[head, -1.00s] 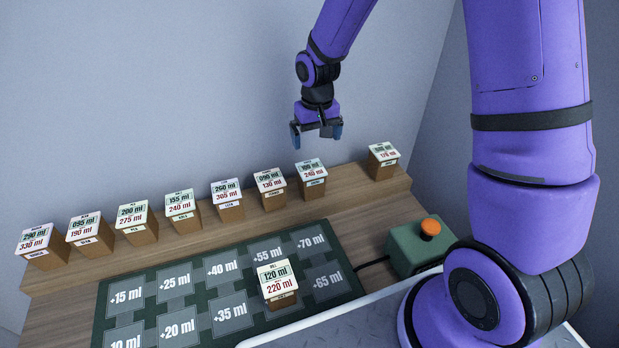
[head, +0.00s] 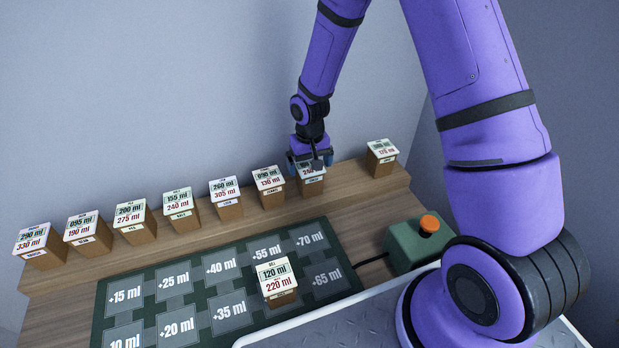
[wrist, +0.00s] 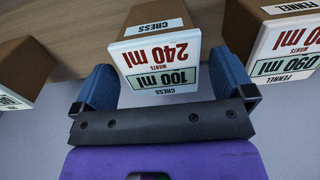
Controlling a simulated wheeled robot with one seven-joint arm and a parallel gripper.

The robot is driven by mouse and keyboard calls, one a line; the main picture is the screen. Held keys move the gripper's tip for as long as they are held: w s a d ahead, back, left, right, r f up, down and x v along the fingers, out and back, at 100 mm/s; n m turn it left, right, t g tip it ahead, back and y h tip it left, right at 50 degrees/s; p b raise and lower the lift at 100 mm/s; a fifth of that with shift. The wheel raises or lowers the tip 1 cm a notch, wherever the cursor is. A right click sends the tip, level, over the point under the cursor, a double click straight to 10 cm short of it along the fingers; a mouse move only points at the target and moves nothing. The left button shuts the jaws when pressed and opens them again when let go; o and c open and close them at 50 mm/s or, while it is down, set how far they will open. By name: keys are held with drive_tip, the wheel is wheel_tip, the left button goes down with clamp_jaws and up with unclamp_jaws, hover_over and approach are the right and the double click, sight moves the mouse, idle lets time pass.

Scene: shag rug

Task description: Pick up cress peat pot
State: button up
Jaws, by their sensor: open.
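The cress peat pot (head: 311,187) is a brown block-like pot with a white label card on the back shelf. In the wrist view the cress pot (wrist: 158,58) shows its label, upside down, reading "CRESS", "100 ml" and "240 ml". My gripper (head: 310,160) is right above and at this pot, partly hiding its label in the head view. In the wrist view my gripper (wrist: 162,85) is open, with one blue finger on each side of the pot's card. I cannot tell whether either finger touches it.
The fennel pot (wrist: 290,45) stands close beside one finger; it also shows in the head view (head: 270,195). Several similar pots line the shelf leftward, and one pot (head: 382,165) stands to the right. A dill pot (head: 277,290) sits on the green mat (head: 190,254). A box with an orange button (head: 429,224) is at right.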

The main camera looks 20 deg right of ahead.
drive_tip(key=shift+f, duration=1.5)
drive_tip(key=c, duration=1.1)
drive_tip(key=shift+w+r, duration=0.1)
